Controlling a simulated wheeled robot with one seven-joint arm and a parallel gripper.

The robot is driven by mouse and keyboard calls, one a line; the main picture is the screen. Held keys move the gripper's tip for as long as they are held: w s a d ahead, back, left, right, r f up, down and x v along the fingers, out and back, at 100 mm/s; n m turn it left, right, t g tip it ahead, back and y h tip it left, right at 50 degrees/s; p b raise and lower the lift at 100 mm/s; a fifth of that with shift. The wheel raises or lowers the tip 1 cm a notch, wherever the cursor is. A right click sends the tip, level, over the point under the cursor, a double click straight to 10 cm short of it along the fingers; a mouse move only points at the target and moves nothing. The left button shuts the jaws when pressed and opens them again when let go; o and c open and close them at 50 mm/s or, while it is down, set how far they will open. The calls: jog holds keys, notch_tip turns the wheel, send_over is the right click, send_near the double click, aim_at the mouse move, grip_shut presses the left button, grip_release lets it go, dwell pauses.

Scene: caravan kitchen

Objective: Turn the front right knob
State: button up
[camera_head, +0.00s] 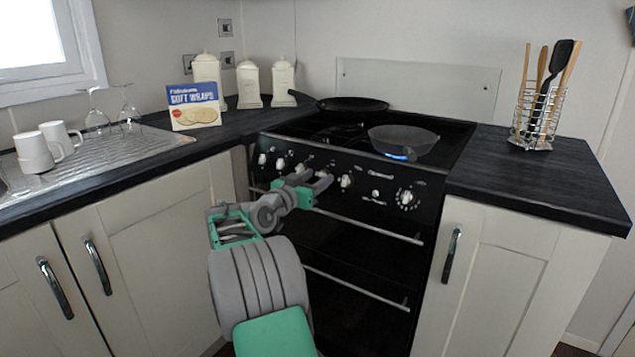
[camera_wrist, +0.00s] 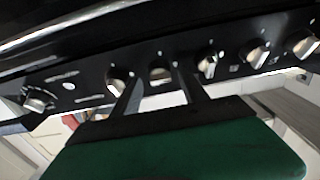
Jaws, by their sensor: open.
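A row of silver knobs runs along the black front panel of the stove (camera_head: 376,184). My gripper (camera_head: 318,186) is open in front of the panel, near its middle. In the wrist view, my gripper's (camera_wrist: 157,76) two fingers stand apart around one knob (camera_wrist: 161,74), with no clear grip on it. The neighbouring knob (camera_wrist: 117,82) lies just left of the fingers there, and shows right of my gripper in the head view (camera_head: 346,181). The wrist view is reversed left to right. No labels are readable, so I cannot tell which is the front right knob.
A pan (camera_head: 403,139) sits over a blue flame at the front right burner; another pan (camera_head: 352,104) stands behind it. An oven handle (camera_head: 375,228) crosses below the panel. A larger dial (camera_head: 407,198) sits at the panel's right end. A utensil rack (camera_head: 538,120) stands on the right counter.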

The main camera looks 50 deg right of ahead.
jog(key=shift+d, duration=0.4)
jog(key=shift+w, duration=0.1)
grip_shut()
